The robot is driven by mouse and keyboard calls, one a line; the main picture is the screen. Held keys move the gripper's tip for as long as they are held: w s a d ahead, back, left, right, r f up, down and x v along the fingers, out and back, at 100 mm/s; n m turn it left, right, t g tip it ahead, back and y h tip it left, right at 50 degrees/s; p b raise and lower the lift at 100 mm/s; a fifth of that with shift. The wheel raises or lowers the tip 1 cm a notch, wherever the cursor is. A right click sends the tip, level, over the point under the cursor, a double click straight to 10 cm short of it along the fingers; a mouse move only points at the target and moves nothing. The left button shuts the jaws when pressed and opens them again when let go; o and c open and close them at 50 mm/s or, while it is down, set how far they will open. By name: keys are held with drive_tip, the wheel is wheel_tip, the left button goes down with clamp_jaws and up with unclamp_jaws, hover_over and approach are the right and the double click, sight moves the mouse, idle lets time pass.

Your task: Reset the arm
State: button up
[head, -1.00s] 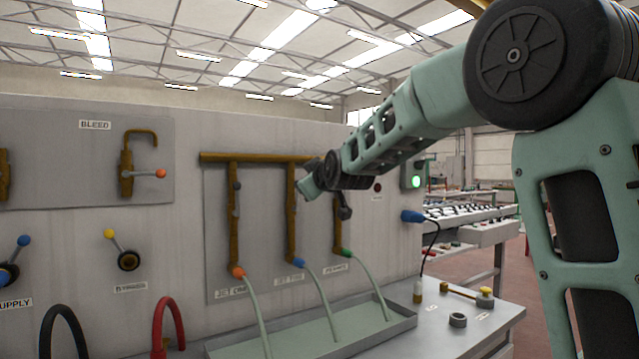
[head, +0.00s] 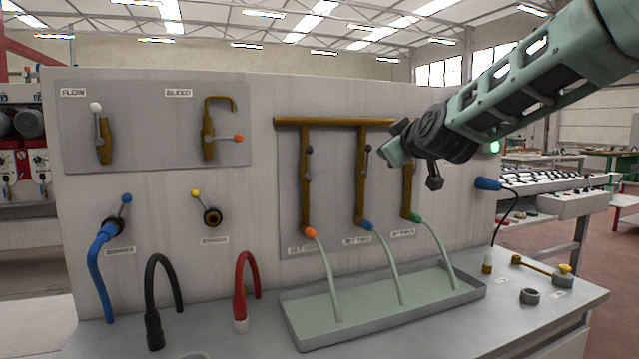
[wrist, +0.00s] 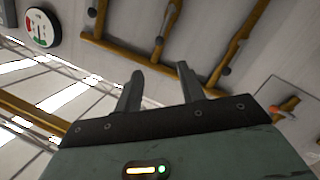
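My arm reaches in from the right side of the head view, raised in front of the bench's upright panel (head: 260,180). Its green wrist end (head: 398,150) is in front of the right-hand brown pipes (head: 362,190). My gripper (wrist: 160,68) shows in the wrist view with its two dark fingers apart and nothing between them. The fingers are not clear in the head view. The wrist view also shows the brown pipes (wrist: 165,30) and a round gauge (wrist: 42,27), looking tilted.
Below my arm, a shallow tray (head: 375,315) takes several pale green hoses. Blue (head: 98,265), black (head: 150,300) and red (head: 240,285) hoses stand at left. A grey ring (head: 530,296) and a yellow-knobbed part (head: 564,270) lie on the right worktop. Open floor lies at right.

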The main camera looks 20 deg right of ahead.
drive_tip(key=s+a+f+n+g+y+p, duration=0.1)
drive_tip(key=s+a+f+g+y, duration=0.15)
drive_tip(key=s+a+f, duration=0.45)
drive_tip(key=s+a+f+g+y+p, duration=0.1)
drive_tip(key=s+a+f+g+y, duration=0.2)
drive_tip(key=a, duration=0.6)
drive_tip(key=s+a+f+n+g+y+p, duration=0.1)
drive_tip(key=s+a+f+g+y, duration=0.15)
drive_tip(key=s+a+f, duration=0.35)
drive_tip(key=s+a+f+g+h+p, duration=0.1)
drive_tip(key=s+f+g, duration=0.3)
drive_tip(key=s, duration=0.7)
drive_tip(key=s+a+f+g+h+p, duration=0.1)
drive_tip(key=s+f+g+h, duration=0.2)
drive_tip(key=s, duration=0.7)
wheel_tip(320, 180, down, 3)
drive_tip(key=shift+s+a+r+n+g, duration=0.2)
drive_tip(key=shift+s+a+n+g, duration=0.2)
drive_tip(key=shift+g, duration=0.1)
